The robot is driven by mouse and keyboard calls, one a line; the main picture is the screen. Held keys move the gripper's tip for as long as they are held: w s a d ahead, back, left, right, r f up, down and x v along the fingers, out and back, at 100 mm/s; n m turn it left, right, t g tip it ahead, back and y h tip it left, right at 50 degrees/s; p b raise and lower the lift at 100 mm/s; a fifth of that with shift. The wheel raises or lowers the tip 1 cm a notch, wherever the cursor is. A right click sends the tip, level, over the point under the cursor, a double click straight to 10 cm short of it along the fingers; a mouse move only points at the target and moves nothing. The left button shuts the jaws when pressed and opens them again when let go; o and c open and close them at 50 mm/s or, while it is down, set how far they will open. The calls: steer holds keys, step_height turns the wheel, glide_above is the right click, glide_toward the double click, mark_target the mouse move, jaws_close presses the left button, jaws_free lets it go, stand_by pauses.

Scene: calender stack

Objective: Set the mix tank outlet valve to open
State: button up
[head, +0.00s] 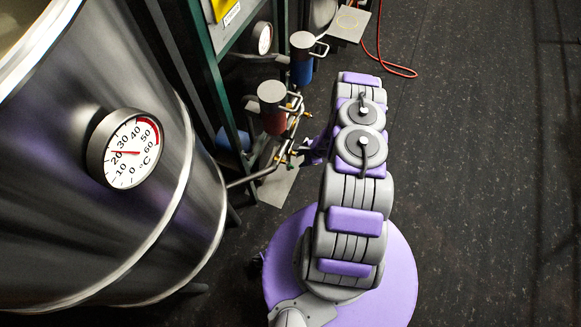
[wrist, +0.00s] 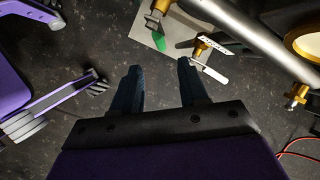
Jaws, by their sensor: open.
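The steel mix tank (head: 165,215) stands at the left in the head view, and an outlet pipe (head: 250,179) runs from its lower side to small brass valves (head: 284,156). In the wrist view, a brass valve (wrist: 201,48) with a flat silver lever (wrist: 208,68) sits at a steel pipe (wrist: 238,42). Another lever with a green end (wrist: 158,41) is to its left. I cannot tell which is the mix tank outlet valve. My gripper (wrist: 161,72) is open and empty, its fingers pointing toward these levers, apart from them. In the head view my arm partly hides the gripper.
A dial gauge (head: 130,150) is on the tank. A green frame (head: 210,75), a red pump (head: 273,108) and a blue pump (head: 302,60) stand behind the valves. A red hose (head: 385,65) lies on the floor. The dark floor at the right is clear.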

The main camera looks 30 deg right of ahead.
mark_target(292, 166)
steer(key=b+x, duration=0.2)
steer(key=x, duration=0.8)
steer(key=shift+a+f, duration=0.1)
steer(key=shift+a, duration=0.15)
steer(key=shift+w+f, duration=0.15)
steer(key=shift+f, duration=0.15)
steer(key=shift+w+d+f, duration=0.2)
steer(key=shift+d+f, duration=0.05)
steer(key=shift+f, duration=0.2)
steer(key=shift+a, duration=0.1)
steer(key=shift+a+r, duration=0.1)
steer(key=shift+a, duration=0.15)
steer(key=shift+c, duration=1.1)
steer(key=shift+s+d, duration=0.1)
steer(key=shift+d, duration=0.15)
jaws_close()
